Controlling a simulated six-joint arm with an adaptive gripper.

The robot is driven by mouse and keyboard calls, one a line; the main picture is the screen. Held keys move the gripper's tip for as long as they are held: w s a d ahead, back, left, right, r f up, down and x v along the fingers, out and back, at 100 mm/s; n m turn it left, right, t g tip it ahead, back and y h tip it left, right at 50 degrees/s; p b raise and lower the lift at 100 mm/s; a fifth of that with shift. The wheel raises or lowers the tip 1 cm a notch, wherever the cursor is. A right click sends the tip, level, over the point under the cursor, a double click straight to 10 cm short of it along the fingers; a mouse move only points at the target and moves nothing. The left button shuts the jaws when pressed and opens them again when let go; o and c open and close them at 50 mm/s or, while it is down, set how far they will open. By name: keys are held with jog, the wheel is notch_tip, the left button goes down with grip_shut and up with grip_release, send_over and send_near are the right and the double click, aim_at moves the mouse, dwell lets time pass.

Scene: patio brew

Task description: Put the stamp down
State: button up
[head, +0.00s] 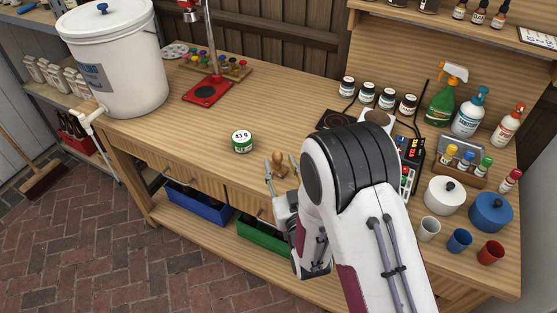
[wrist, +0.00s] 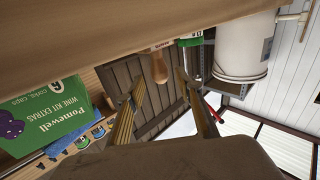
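The stamp (head: 278,161), with a rounded wooden handle, stands upright on the wooden bench near its front edge. In the wrist view, which is upside down, the stamp (wrist: 159,68) appears with its base against the bench top. My gripper (head: 283,174) is at the front edge beside the stamp. In the wrist view the two fingers of my gripper (wrist: 160,88) are apart. The handle lies in the gap just beyond the fingertips, with clear space on both sides and no visible contact.
A green tin (head: 242,141) with a white top marked 63 g stands left of the stamp. A white bucket (head: 118,62) and a red-based stand (head: 208,90) are further back left. Cups, pots and bottles crowd the right side.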

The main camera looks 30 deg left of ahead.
jog(key=shift+v, duration=1.9)
jog(key=shift+r, duration=0.15)
jog(key=shift+o, duration=0.6)
notch_tip(320, 180, up, 7)
jog(key=w, duration=0.1)
jog(key=g+h, duration=0.3)
send_near(279, 161)
jog(key=x, duration=0.3)
jog(key=shift+w+a, duration=0.2)
jog(key=shift+w, duration=0.1)
jog(key=shift+w+a, duration=0.1)
